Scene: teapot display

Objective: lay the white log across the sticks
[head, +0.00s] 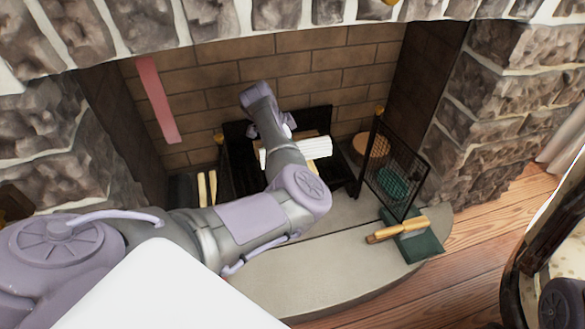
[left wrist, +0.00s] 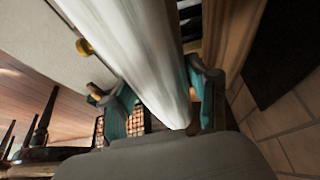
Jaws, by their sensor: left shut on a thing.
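The white log (head: 312,147) is in the fireplace opening in the head view, near the dark grate (head: 240,150). In the left wrist view the white log (left wrist: 135,50) runs lengthwise between the teal-padded fingers of my left gripper (left wrist: 163,97), which is shut on it. In the head view my own arm hides most of that gripper. A brown piece of wood (head: 303,134) shows just behind the white log. Pale yellow sticks (head: 207,188) stand left of the grate; a bit of similar wood shows below the log. I cannot tell whether the log touches anything beneath. My right gripper is not in view.
A black mesh screen (head: 396,172) stands right of the grate. The stone hearth (head: 330,270) is clear in front. Brick walls close in the fireplace.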

